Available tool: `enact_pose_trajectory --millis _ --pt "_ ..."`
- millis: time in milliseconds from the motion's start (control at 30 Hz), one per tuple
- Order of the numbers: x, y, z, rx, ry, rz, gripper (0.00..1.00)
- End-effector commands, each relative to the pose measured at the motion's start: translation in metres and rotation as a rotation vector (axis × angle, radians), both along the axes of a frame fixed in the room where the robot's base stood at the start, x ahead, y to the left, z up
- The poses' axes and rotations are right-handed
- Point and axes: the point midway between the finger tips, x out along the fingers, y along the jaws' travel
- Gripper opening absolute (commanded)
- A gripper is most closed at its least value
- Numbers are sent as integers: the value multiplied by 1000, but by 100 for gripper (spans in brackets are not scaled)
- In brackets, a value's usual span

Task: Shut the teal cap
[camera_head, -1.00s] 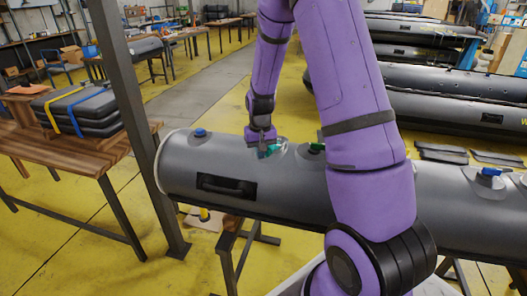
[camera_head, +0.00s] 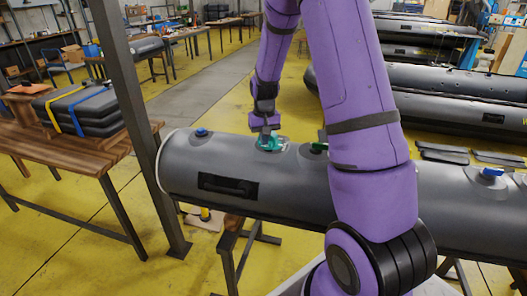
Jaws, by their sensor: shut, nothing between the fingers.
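The teal cap (camera_head: 270,143) is on a valve on top of the grey inflatable tube (camera_head: 185,165), left of my forearm. It is small, and I cannot tell whether it lies fully closed on its valve. My gripper (camera_head: 265,130) points down just above and behind the cap, with its fingers shut and empty. I cannot tell whether the fingertips touch the cap. A second green cap (camera_head: 318,147) sits to the right, partly hidden by my purple arm.
Blue caps sit at the tube's left end (camera_head: 201,132) and right part (camera_head: 491,172). A dark post (camera_head: 135,120) stands by the left end. A wooden table (camera_head: 85,165) with stacked dark cases (camera_head: 82,108) is at left. More grey tubes (camera_head: 440,95) lie behind.

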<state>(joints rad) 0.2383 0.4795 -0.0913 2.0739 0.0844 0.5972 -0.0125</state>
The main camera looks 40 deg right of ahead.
Motion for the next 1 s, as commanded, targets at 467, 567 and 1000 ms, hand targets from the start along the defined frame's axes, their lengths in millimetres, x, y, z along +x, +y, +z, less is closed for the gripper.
enact_pose_trajectory --millis 467,567,1000 --pt "11 -27 2 -15 -6 -15 0" --pt "14 -31 3 -13 -3 -15 0" --pt "21 -42 4 -7 6 -18 0"
